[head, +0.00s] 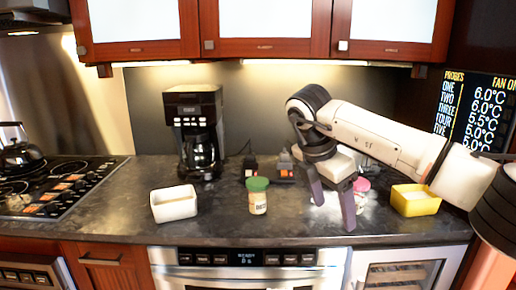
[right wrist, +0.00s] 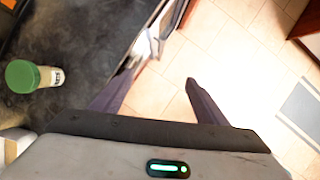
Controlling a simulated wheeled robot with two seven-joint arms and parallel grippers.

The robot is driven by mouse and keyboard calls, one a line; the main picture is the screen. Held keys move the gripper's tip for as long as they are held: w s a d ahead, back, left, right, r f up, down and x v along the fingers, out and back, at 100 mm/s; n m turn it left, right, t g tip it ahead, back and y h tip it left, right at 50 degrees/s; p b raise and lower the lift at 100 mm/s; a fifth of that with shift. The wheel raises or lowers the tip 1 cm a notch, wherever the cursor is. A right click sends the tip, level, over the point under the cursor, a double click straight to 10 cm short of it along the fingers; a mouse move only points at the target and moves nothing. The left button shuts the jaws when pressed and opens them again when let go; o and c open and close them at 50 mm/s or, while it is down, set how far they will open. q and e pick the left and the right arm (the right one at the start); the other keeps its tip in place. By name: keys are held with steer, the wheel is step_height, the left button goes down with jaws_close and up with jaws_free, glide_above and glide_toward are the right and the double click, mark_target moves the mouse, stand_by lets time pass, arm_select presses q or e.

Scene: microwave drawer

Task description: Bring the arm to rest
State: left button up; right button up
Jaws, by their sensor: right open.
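My right gripper (head: 332,208) is open and empty in the head view, over the front part of the dark counter (head: 120,215). Its arm comes in from the right. In the right wrist view the two fingers of the right gripper (right wrist: 150,98) are spread apart, with the counter edge and tiled floor beyond them. My left gripper is not in view.
A green-lidded jar (head: 258,197) stands left of the gripper, a white container (head: 174,204) farther left. A pink-lidded jar (head: 361,186) is partly hidden behind the fingers. A yellow container (head: 415,204) stands right, under my arm. A coffee maker (head: 195,130) stands at the back.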

steer(key=s+d+m+g, duration=0.2)
steer(key=d+m, duration=0.3)
steer(key=d, duration=1.8)
steer(key=s+a+f+n+y, duration=0.1)
steer(key=a+f+n+y, duration=0.55)
steer(key=a+f, duration=1.05)
steer(key=s+a+f+m+t+y, duration=0.1)
steer(key=s+a+f+t+y, duration=0.1)
steer(key=s+a+y, duration=0.5)
steer(key=s+a+f+m+t+y, duration=0.1)
steer(key=a+y, duration=0.4)
steer(key=a, duration=0.6)
steer(key=s+d+f+m+t+h, duration=0.3)
steer(key=d+f+m+t+h, duration=0.2)
steer(key=d+f+m, duration=0.25)
steer(key=s+d+f+m+t+h, duration=0.35)
steer(key=d+f+m, duration=0.25)
steer(key=d, duration=0.3)
steer(key=s+d+f+m+g+h, duration=0.1)
steer(key=s+d+f+g+h, duration=0.1)
steer(key=s+d+f, duration=0.35)
steer(key=s+d+f+m+g+h, duration=0.1)
steer(key=s+d+f+g+h, duration=0.15)
steer(key=s, duration=0.65)
steer(key=a+m+t, duration=0.1)
steer(key=a+m, duration=0.4)
steer(key=a, duration=0.6)
steer(key=shift+s+a+f, duration=0.25)
steer(key=shift+a+f, duration=0.05)
steer(key=shift+f, duration=0.15)
